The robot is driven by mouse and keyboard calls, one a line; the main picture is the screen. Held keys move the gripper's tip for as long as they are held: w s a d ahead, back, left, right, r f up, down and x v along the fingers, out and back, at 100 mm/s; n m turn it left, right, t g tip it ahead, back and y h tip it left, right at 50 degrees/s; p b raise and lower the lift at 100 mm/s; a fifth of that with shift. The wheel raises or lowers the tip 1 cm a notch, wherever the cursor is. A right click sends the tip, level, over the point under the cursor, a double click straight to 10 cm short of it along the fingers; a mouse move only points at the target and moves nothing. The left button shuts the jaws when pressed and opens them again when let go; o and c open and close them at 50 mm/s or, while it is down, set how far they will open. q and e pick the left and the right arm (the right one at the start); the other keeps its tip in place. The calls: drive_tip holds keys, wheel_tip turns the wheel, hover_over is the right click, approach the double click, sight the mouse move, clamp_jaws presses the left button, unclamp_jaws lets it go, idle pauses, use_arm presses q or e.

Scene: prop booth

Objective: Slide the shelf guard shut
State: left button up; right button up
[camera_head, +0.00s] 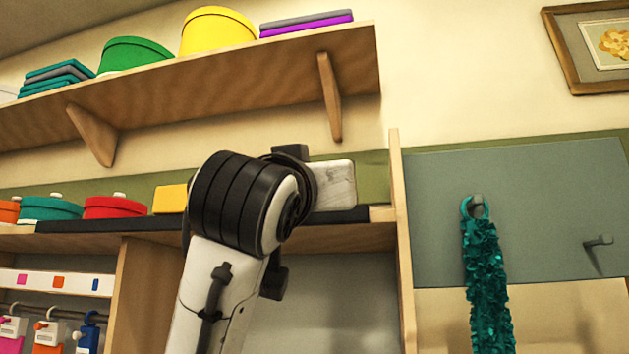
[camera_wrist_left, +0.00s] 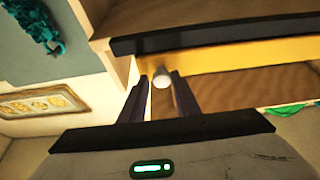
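The shelf guard (camera_head: 170,198) is a yellow panel standing behind a black rail on the lower shelf. Its left end shows left of my arm in the head view; the rest there is hidden. In the left wrist view, the guard (camera_wrist_left: 235,58) is a long yellow strip along the black rail (camera_wrist_left: 220,32). A pale round knob (camera_wrist_left: 161,77) stands between the fingertips of my left gripper (camera_wrist_left: 161,82). The fingers are apart, with a thin gap on the knob's left; contact on the right is unclear. My right gripper is not in view.
A wooden upright (camera_head: 403,240) stands right of the shelf. Beyond it, a teal sequined boa (camera_head: 487,280) hangs from a hook. Round lidded boxes, including a red one (camera_head: 115,207), stand left of the guard. A bracketed shelf (camera_head: 230,85) overhangs.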

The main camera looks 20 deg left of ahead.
use_arm(q)
drive_tip(key=shift+o, duration=1)
drive_tip(key=shift+d, duration=0.2)
drive_tip(key=shift+a, duration=0.1)
drive_tip(key=b+v, duration=0.3)
drive_tip(key=v, duration=0.7)
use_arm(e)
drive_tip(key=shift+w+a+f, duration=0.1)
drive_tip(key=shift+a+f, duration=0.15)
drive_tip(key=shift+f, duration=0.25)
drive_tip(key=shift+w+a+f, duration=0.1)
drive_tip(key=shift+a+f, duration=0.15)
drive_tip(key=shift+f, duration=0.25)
use_arm(q)
drive_tip(key=shift+s, duration=0.1)
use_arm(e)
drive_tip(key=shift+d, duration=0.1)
